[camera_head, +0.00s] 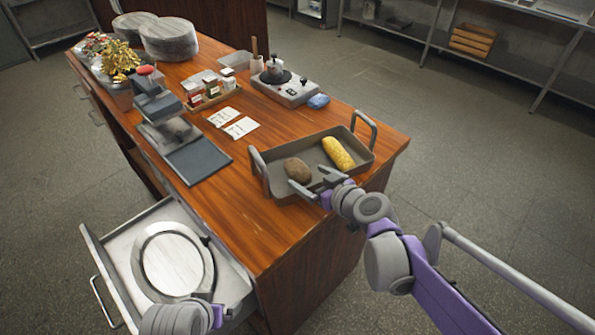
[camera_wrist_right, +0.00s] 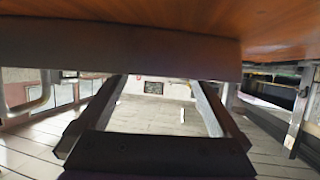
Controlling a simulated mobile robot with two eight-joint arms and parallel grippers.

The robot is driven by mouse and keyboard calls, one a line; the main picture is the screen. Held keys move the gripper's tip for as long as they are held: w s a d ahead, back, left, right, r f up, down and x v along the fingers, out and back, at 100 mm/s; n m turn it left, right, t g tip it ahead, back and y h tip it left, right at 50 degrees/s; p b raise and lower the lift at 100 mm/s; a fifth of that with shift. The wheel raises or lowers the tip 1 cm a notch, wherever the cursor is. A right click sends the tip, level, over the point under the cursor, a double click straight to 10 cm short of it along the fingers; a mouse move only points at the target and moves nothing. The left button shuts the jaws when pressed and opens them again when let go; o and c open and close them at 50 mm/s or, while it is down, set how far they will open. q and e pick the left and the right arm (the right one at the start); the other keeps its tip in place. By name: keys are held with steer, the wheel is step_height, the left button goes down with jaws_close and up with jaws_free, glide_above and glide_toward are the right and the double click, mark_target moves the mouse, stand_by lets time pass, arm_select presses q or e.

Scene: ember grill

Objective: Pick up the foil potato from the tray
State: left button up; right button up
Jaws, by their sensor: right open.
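A dark metal tray (camera_head: 313,143) with raised handles sits on the near right corner of the wooden counter. A brown, rounded potato (camera_head: 297,170) lies in its left part; I cannot make out foil on it. My right gripper (camera_head: 314,185) is open at the tray's near edge, fingers spread close to the potato, with nothing between them. In the right wrist view both fingers of the gripper (camera_wrist_right: 158,82) stand apart, with a dark band crossing near their tips. Only a piece of my left arm shows at the bottom of the head view; its fingers are out of frame.
A yellow corn cob (camera_head: 338,153) lies right of the potato in the tray. A burner with a pot (camera_head: 284,87), a blue packet (camera_head: 318,101) and paper cards (camera_head: 240,127) are farther back. An open drawer (camera_head: 113,245) holding a round metal item juts out at left.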

mark_target(304, 173)
steer(key=x, duration=0.5)
steer(key=shift+c, duration=0.3)
steer(key=c, duration=1.5)
steer(key=shift+r, duration=0.15)
